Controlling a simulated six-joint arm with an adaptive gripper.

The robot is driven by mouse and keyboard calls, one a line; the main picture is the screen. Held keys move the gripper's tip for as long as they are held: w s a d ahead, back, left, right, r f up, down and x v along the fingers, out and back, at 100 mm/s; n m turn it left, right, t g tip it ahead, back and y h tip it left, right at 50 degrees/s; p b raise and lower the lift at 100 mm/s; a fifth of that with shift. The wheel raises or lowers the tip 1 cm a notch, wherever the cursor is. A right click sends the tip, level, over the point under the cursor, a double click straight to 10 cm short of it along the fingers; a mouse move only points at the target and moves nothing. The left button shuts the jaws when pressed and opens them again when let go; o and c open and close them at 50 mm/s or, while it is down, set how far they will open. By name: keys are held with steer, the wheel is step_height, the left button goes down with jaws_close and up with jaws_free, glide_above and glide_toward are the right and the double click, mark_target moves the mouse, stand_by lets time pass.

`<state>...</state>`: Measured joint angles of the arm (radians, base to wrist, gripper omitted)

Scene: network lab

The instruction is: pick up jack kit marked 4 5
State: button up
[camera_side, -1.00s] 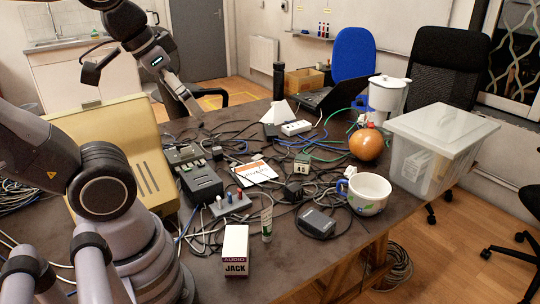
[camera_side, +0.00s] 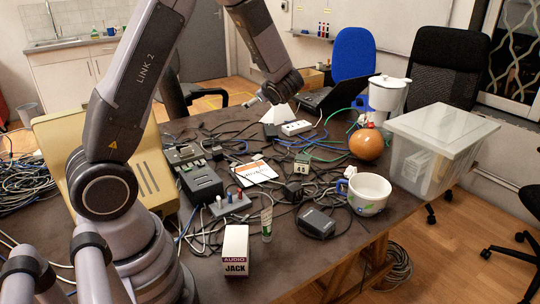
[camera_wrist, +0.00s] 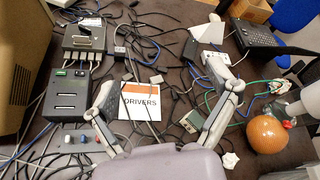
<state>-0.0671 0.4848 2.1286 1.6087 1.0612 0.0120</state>
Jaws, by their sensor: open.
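A small grey-green box (camera_side: 302,163) marked 4 5 stands among cables near the middle of the table in the side view. In the wrist view a small grey-green box (camera_wrist: 191,120) that looks like it lies just inside the right finger; its marking is not readable there. My gripper (camera_wrist: 170,88) is open and empty, fingers spread wide. In the side view my gripper (camera_side: 258,99) is above the table, up and left of the marked box and well apart from it.
A white AUDIO JACK box (camera_side: 235,250) stands at the front. A DRIVERS card (camera_wrist: 139,101), a white power strip (camera_side: 296,128), an orange ball (camera_side: 366,144), a mug (camera_side: 366,194) and a clear bin (camera_side: 440,150) surround the box. Tangled cables cover most of the table.

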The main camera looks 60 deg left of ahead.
steer(key=w+f+m+t, duration=0.3)
steer(key=w+f+m, duration=0.35)
steer(key=f, duration=0.35)
steer(key=m+t+h, duration=0.4)
steer(key=m, duration=0.3)
glide_toward(302, 162)
steer(key=shift+w+a, duration=0.15)
steer(key=shift+w, duration=0.1)
steer(key=x, duration=0.7)
steer(key=shift+w+a+f, duration=0.1)
steer(key=shift+w+f, duration=0.05)
steer(key=shift+x, duration=3)
steer(key=shift+a, duration=0.1)
steer(key=c, duration=1.2)
